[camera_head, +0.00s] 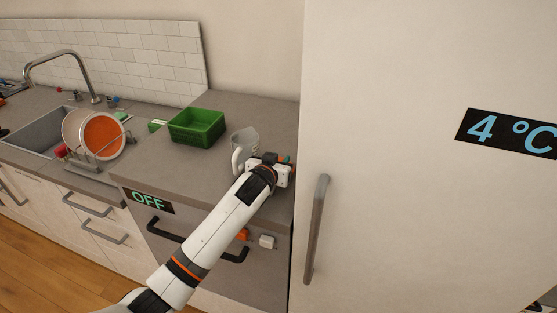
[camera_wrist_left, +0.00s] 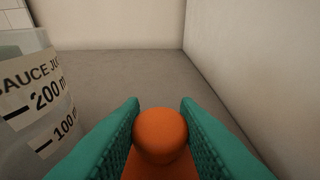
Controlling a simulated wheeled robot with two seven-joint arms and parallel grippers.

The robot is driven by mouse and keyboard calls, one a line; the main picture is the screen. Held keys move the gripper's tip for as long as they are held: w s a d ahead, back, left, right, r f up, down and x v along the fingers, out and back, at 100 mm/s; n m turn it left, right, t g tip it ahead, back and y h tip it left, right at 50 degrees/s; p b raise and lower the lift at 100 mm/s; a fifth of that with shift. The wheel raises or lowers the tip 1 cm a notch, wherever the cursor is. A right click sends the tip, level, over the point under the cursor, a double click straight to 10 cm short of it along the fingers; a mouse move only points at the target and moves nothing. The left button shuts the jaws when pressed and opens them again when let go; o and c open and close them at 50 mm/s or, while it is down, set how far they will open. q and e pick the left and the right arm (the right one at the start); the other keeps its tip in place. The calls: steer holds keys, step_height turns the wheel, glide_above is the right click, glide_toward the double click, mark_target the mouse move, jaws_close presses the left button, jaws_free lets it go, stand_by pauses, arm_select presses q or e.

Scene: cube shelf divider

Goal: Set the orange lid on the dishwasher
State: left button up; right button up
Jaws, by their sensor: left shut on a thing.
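My left gripper (camera_head: 280,160) is over the countertop at the back right, close to the tall white fridge. In the left wrist view, its green fingers (camera_wrist_left: 160,125) are shut on the orange lid (camera_wrist_left: 160,137), which has a rounded knob on top. The lid is mostly hidden by the hand in the head view. The dishwasher (camera_head: 188,212) is the grey front with the OFF display, under the grey counter top. I cannot tell whether the lid touches the top. My right gripper is not in view.
A clear sauce jug (camera_head: 244,147) stands just left of the gripper and also fills the left of the wrist view (camera_wrist_left: 28,100). A green bin (camera_head: 197,128) is farther left. The fridge (camera_head: 400,90) walls off the right. The front left counter top is clear.

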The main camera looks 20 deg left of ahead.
arm_select(q)
steer(key=o, duration=0.9)
steer(key=shift+f, duration=0.1)
steer(key=shift+o, duration=0.3)
steer(key=shift+r, duration=0.2)
steer(key=shift+s, duration=0.2)
steer(key=b+v, duration=0.1)
steer(key=v, duration=1)
steer(key=shift+s+r+b, duration=0.1)
steer(key=shift+s+b, duration=0.2)
steer(key=shift+b, duration=0.1)
